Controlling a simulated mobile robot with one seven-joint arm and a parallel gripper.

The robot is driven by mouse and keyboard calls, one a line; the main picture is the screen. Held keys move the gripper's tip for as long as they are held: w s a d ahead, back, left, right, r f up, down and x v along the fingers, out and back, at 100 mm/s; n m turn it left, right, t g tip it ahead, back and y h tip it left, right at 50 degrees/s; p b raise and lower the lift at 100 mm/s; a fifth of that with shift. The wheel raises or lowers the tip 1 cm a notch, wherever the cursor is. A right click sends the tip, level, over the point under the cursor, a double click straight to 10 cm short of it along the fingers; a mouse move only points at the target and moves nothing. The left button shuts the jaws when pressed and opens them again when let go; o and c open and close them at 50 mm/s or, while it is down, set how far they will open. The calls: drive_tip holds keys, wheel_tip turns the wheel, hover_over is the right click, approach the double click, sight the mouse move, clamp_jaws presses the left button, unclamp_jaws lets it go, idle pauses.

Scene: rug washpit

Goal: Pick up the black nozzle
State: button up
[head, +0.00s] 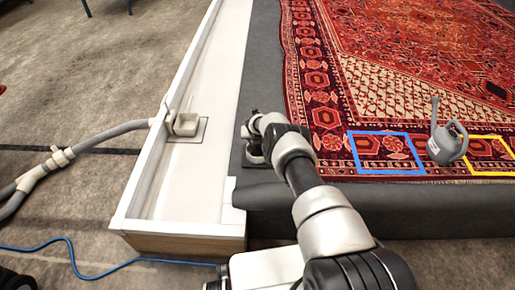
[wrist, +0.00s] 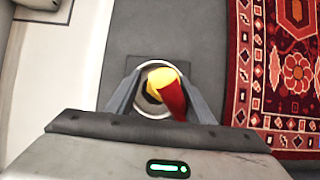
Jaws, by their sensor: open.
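In the wrist view my gripper (wrist: 160,80) is open, its two grey fingers on either side of a small yellow and red piece (wrist: 173,90). The piece stands within a pale round ring (wrist: 143,108) on a dark square patch of the grey border. A dark spot shows at its yellow end. I cannot make out a plainly black nozzle; whether this piece is part of it, I cannot tell. In the head view my gripper (head: 254,145) is low over the dark border, and my arm hides most of what is under it.
A white trough (head: 175,180) with a drain box (head: 186,124) runs along the left. A patterned red rug (head: 400,60) lies right, with blue (head: 385,135) and yellow (head: 490,140) outlined squares. A grey watering can (head: 446,143) stands between them. A grey hose (head: 90,145) lies left.

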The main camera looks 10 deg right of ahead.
drive_tip(key=shift+r, duration=0.1)
clamp_jaws()
